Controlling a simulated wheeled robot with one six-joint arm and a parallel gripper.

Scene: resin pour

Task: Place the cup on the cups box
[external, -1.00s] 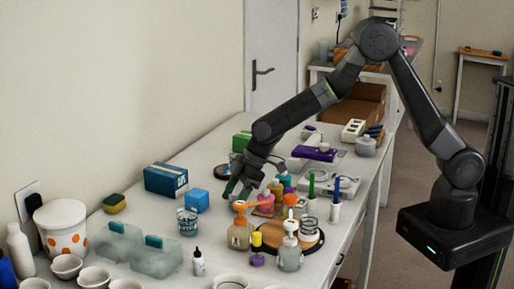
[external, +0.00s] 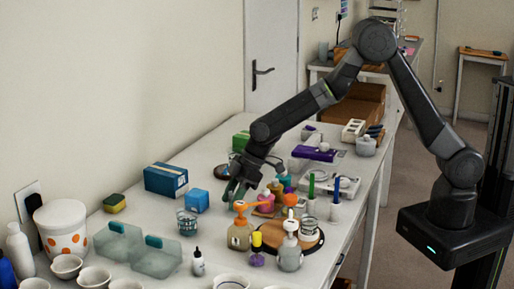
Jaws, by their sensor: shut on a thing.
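My gripper (external: 236,190) is low over the middle of the white table, fingers pointing down, just right of a small light-blue box. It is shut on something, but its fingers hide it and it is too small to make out. A blue box with a pale label (external: 166,180) lies farther left, near the wall; I cannot read whether it is the cups box. A clear patterned glass cup (external: 187,223) stands on the table, left of and nearer than my gripper, apart from it. Several white cups or bowls (external: 67,266) stand at the front left.
The small light-blue box (external: 195,201) is close left of my gripper. Pump bottles (external: 239,234) and a round wooden board (external: 308,238) crowd its front right. Two translucent containers (external: 156,258), a dotted white bucket (external: 62,232) and a sponge (external: 114,203) lie left.

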